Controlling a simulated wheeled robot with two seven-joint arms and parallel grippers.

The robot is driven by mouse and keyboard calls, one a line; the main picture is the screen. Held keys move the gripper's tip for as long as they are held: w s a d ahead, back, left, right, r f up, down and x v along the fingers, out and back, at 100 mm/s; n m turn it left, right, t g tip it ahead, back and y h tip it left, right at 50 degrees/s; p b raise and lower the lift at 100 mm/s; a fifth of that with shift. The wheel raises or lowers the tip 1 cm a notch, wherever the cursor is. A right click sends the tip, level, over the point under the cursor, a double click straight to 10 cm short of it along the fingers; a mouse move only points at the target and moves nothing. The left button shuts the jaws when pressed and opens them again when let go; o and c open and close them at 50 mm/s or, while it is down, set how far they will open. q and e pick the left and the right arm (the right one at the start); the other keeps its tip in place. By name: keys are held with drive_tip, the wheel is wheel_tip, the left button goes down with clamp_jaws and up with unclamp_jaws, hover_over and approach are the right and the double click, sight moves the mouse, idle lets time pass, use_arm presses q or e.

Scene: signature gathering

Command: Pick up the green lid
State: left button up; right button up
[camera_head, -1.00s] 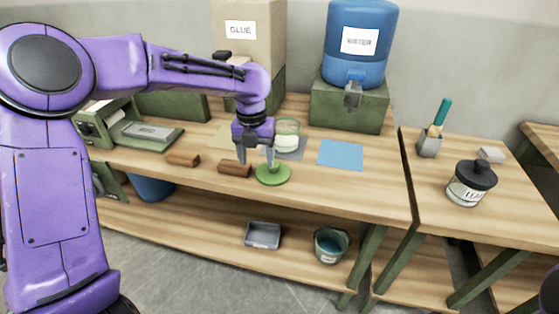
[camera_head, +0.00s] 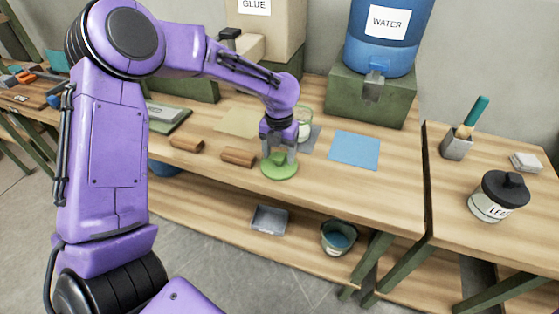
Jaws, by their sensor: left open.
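The green lid (camera_head: 279,170) is a round flat disc with a raised knob in its middle. It lies near the front edge of the wooden workbench (camera_head: 330,190). My left gripper (camera_head: 279,157) points down right over the lid, with its fingers apart around the knob. Whether the fingers touch the knob cannot be told. A glass jar (camera_head: 304,122) with pale contents stands just behind the gripper, partly hidden by it. My right gripper is not in view.
Two brown blocks (camera_head: 238,157) (camera_head: 187,144) lie left of the lid. A blue sheet (camera_head: 354,150) lies to the right. A blue water barrel (camera_head: 386,38) on a green stand is behind. A lidded jar (camera_head: 498,196) and brush holder (camera_head: 457,143) stand on the right bench.

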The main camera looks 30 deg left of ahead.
use_arm(q)
drive_tip(key=shift+f, duration=0.5)
drive_tip(key=c, duration=1.1)
drive_tip(key=shift+r, duration=0.1)
